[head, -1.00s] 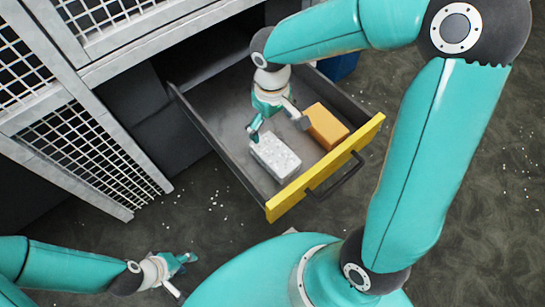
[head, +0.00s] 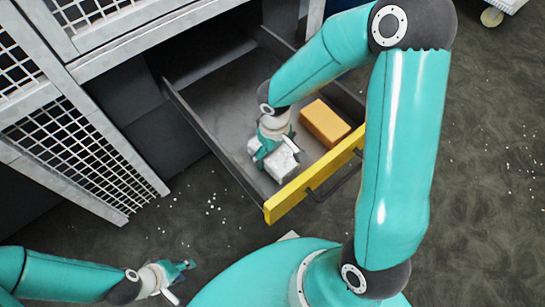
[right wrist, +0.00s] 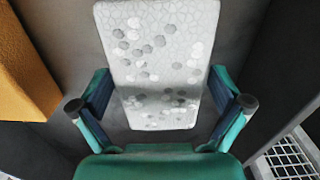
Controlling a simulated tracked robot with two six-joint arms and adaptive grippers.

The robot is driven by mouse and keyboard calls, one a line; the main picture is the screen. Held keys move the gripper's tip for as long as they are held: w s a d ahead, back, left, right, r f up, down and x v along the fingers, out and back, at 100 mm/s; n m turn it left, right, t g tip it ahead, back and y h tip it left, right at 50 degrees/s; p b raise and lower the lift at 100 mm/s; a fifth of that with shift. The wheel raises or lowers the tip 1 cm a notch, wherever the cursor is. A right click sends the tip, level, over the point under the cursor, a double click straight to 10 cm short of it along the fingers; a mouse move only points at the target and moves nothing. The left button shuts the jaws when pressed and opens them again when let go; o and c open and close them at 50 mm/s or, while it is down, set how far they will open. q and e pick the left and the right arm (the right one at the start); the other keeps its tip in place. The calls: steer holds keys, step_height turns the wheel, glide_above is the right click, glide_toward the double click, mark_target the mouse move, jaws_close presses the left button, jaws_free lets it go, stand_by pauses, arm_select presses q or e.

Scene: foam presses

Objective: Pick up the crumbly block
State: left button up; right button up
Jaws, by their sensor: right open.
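The crumbly block (head: 287,168) is pale grey-white with a cracked, spotted surface. It lies in the open drawer (head: 200,118), near the yellow front. My right gripper (head: 277,157) is over it and hides part of it in the head view. In the right wrist view the block (right wrist: 160,55) lies between the spread fingers of my right gripper (right wrist: 161,106), with a gap on each side. My left gripper (head: 180,281) is low at the left, outside the drawer, empty, with its fingers spread.
An orange block (head: 325,123) lies in the drawer to the right of the crumbly block; it also shows in the right wrist view (right wrist: 22,65). The drawer's yellow front (head: 313,178) has a dark handle. A cabinet with mesh doors (head: 75,145) stands at left. White crumbs dot the floor.

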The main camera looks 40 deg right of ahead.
steer(key=shift+f, duration=0.3)
steer(key=c, duration=0.9)
steer(key=shift+r, duration=0.2)
